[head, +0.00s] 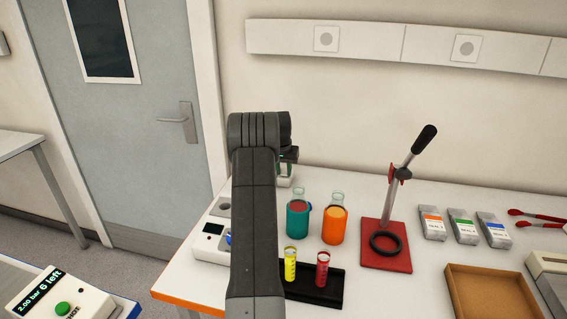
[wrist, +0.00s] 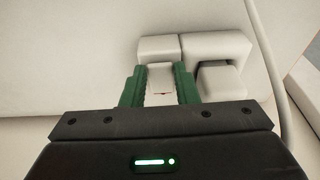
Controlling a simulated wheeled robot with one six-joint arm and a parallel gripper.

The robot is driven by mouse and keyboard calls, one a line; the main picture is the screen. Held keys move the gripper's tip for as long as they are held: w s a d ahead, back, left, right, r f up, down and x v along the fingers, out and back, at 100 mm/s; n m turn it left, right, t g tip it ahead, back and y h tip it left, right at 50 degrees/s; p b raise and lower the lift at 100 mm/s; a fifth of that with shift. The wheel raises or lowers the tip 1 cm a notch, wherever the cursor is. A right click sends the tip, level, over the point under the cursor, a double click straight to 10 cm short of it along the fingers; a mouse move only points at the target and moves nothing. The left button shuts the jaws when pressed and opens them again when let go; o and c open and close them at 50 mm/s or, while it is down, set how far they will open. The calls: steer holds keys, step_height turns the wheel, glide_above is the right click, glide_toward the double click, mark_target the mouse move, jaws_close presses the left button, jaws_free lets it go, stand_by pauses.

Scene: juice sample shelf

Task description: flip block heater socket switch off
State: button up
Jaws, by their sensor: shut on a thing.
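In the wrist view my gripper (wrist: 160,82) has its green fingers on either side of a small white switch piece (wrist: 161,80) with a faint reddish mark. It is shut on this piece, which appears to be the socket switch. The white socket housing (wrist: 205,44) sits just beyond the fingertips, with a blocky white plug-like part (wrist: 220,82) right of them. In the head view my gripper (head: 289,156) is at the back of the table by the wall, partly hidden by my arm. A small white part of the socket (head: 285,180) shows below it.
Teal (head: 297,218) and orange (head: 334,224) bottles stand close right of my arm. Yellow and red tubes stand at a black rack (head: 318,290). A red-based lever press (head: 385,245) is farther right.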

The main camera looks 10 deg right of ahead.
steer(key=p, duration=0.1)
steer(key=g+p, duration=0.1)
steer(key=p, duration=0.1)
steer(key=shift+w+d+r, duration=0.1)
steer(key=shift+w+r, duration=0.05)
steer(key=shift+r, duration=0.25)
steer(key=shift+o, duration=0.2)
steer(key=shift+f+y+p, duration=0.2)
steer(key=shift+y+p, duration=0.1)
steer(key=shift+p, duration=0.25)
steer(key=shift+c, duration=0.2)
steer(key=o, duration=1)
step_height(320, 180, up, 14)
steer(key=s+b, duration=0.1)
steer(key=b, duration=0.1)
steer(key=shift+a+f, duration=0.15)
steer(key=shift+a, duration=0.1)
